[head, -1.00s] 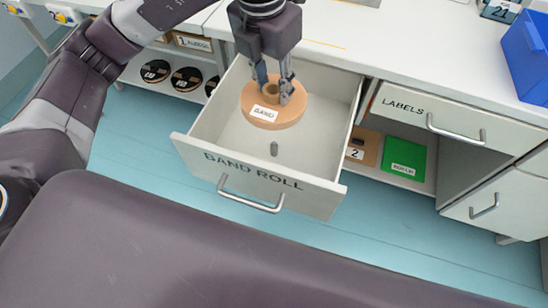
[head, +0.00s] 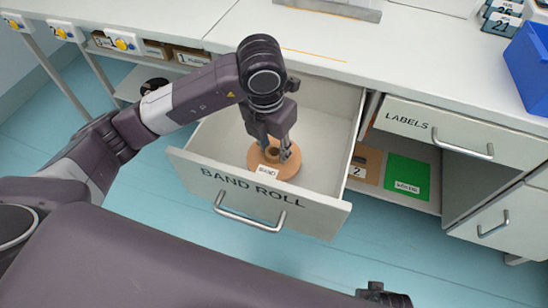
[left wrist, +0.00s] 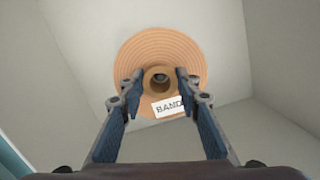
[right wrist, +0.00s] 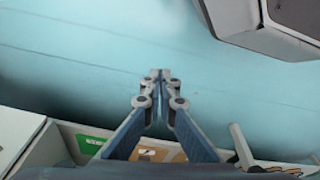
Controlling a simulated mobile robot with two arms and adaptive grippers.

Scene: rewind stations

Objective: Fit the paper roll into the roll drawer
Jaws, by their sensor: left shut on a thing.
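The paper roll (head: 284,171), a tan-orange disc with a brown core and a white BAND label, is inside the open BAND ROLL drawer (head: 195,172). My left gripper (head: 279,150) is shut on the roll's core from above. In the left wrist view the fingers stand on both sides of the core (left wrist: 159,88). A small grey tip, likely the drawer's peg (left wrist: 160,77), shows inside the core's hole. Whether the roll rests on the drawer floor cannot be told. My right gripper (right wrist: 158,80) is shut and empty over the blue floor.
The LABELS drawer (head: 420,122) is closed to the right. A green folder (head: 407,178) and a tan one (head: 364,165) lie on a shelf below. A blue bin (head: 530,62) stands on the white counter. The drawer's right half is bare.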

